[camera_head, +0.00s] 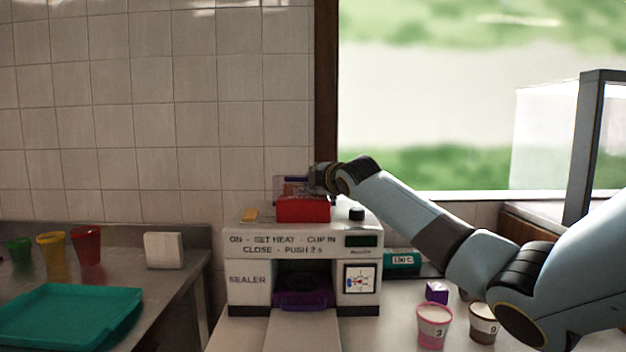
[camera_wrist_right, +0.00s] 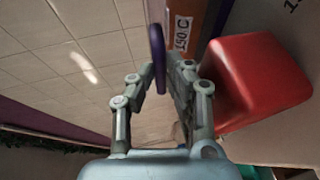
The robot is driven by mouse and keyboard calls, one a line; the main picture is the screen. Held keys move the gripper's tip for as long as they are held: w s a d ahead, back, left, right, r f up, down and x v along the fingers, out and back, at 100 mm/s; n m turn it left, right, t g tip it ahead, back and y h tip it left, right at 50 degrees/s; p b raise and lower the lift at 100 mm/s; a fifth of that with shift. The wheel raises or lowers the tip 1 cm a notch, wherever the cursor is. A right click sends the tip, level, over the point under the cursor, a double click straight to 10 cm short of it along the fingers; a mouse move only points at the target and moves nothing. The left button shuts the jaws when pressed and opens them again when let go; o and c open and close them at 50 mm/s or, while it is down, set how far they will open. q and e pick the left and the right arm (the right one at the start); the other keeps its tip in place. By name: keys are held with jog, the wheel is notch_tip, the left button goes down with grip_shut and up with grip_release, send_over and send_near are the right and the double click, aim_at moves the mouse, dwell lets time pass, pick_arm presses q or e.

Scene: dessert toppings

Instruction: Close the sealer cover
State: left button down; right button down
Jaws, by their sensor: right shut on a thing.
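The sealer (camera_head: 250,281) is a white box with printed steps on its front. A red block (camera_head: 303,210) sits on top of it, large at the right of the right wrist view (camera_wrist_right: 258,82). The sealer cover (camera_head: 290,189) appears raised behind the red block, partly hidden. A purple bar handle (camera_wrist_right: 158,50) shows on the cover in the right wrist view. My right gripper (camera_head: 314,180) is at the raised cover, above and behind the red block. In the right wrist view its fingers (camera_wrist_right: 163,75) are shut on the purple handle. My left gripper is not in view.
A purple cup holder (camera_head: 302,297) sits in the sealer's front opening. A pink cup (camera_head: 434,325), a brown-banded cup (camera_head: 484,322) and a purple cube (camera_head: 437,292) stand right, below my arm. A teal tray (camera_head: 70,315) and coloured cups are left.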

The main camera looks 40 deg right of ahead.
jog(key=c, duration=1.7)
grip_release()
jog(key=shift+f, duration=0.15)
jog(key=shift+o, duration=0.5)
jog(key=shift+w+d, duration=0.1)
jog(key=v, duration=1.2)
